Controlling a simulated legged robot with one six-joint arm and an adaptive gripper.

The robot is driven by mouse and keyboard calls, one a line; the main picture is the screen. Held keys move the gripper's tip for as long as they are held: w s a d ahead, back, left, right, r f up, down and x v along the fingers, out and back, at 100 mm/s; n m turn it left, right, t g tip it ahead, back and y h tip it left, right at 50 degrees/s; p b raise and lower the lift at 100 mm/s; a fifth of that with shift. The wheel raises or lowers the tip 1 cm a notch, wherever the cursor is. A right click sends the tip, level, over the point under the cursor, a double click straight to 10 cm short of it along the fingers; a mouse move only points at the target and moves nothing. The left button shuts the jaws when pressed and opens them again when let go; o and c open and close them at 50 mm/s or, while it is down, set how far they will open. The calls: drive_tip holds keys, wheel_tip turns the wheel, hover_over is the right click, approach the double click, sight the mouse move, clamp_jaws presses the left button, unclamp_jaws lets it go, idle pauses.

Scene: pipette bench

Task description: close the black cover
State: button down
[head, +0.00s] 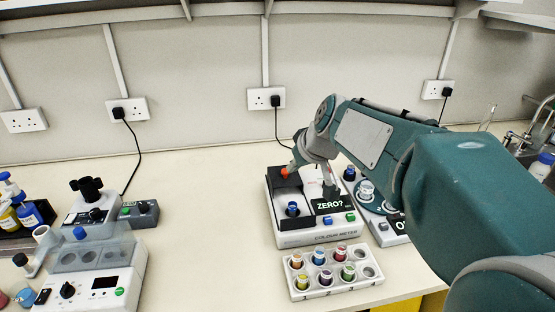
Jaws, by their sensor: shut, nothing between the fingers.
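The black cover (288,184) is at the left of the white colour meter (316,238). It looks raised at the back, with an orange spot (285,173) near its top edge. A vial with a blue top (292,209) shows in the open dark well in front of it. My gripper (331,190) is shut and empty. It points down over the back of the meter, to the right of the cover. My wrist partly hides the meter's back, and I cannot tell whether the gripper touches anything.
A white rack (328,284) of coloured vials stands in front of the meter. Another device (393,232) is to its right, partly behind my arm. A white instrument (92,291) is at the left. Bench between it and the meter is clear.

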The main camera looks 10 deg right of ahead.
drive_tip(key=n+t+y, duration=0.1)
drive_tip(key=n, duration=0.1)
approach(275, 169)
drive_tip(key=r, duration=0.4)
drive_tip(key=shift+w+a+r, duration=0.15)
drive_tip(key=shift+w+r, duration=0.05)
drive_tip(key=x, duration=1)
drive_tip(key=shift+w+f, duration=0.15)
drive_tip(key=shift+s+d, duration=0.25)
drive_tip(key=shift+s, duration=0.3)
drive_tip(key=shift+s+d, duration=0.25)
drive_tip(key=shift+s, duration=0.25)
drive_tip(key=shift+s+d+f, duration=0.25)
drive_tip(key=shift+s+d, duration=0.2)
drive_tip(key=shift+s, duration=0.35)
